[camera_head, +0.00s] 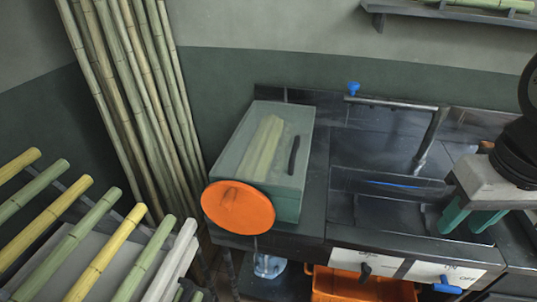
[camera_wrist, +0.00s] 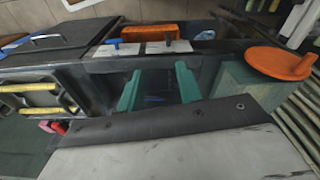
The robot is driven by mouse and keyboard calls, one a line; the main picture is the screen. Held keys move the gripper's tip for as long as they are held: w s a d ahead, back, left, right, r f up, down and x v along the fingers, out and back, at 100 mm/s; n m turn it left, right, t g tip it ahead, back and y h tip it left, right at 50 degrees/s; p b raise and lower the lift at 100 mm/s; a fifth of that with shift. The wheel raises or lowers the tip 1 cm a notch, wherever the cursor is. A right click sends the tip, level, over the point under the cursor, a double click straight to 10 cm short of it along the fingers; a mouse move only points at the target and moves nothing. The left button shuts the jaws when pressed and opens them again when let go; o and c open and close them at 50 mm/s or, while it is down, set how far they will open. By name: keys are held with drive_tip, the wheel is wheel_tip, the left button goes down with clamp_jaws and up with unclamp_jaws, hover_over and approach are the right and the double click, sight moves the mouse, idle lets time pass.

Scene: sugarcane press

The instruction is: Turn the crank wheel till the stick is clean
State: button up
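The crank wheel is an orange disc (camera_head: 238,207) on the near side of a green press box (camera_head: 290,205). In the wrist view the wheel (camera_wrist: 281,63) is at the upper right. Pale green cane pieces (camera_head: 264,146) show through the top of the box; I cannot tell whether any is clean. My gripper (camera_head: 467,219) is over the right part of the counter, well to the right of the wheel. Its two green fingers are apart with nothing between them, as the wrist view also shows (camera_wrist: 158,88). It touches neither wheel nor box.
A sink with a tap (camera_head: 425,140) lies between the box and my gripper. An orange crate (camera_head: 340,284) is below the counter front. Tall canes (camera_head: 140,90) lean at the back left, and several cane sticks (camera_head: 70,235) lie on a rack at the left.

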drive_tip(key=shift+a, duration=0.1)
drive_tip(key=c, duration=0.5)
drive_tip(key=shift+a+f, duration=0.1)
drive_tip(key=shift+a, duration=0.15)
clamp_jaws()
drive_tip(key=w+a+n+g, duration=0.1)
drive_tip(key=w+a+n, duration=0.4)
drive_tip(key=a, duration=1)
drive_tip(key=w+a+n, duration=0.5)
drive_tip(key=a, duration=0.9)
drive_tip(key=w+a+n+g, duration=0.1)
drive_tip(key=w+a+n, duration=0.4)
drive_tip(key=a, duration=1)
drive_tip(key=s+d+f, duration=0.1)
drive_tip(key=d+f, duration=0.3)
drive_tip(key=f, duration=0.7)
drive_tip(key=shift+s+d+f+n+h, duration=0.15)
drive_tip(key=shift+d+f+n+h, duration=0.15)
drive_tip(key=shift+n, duration=0.1)
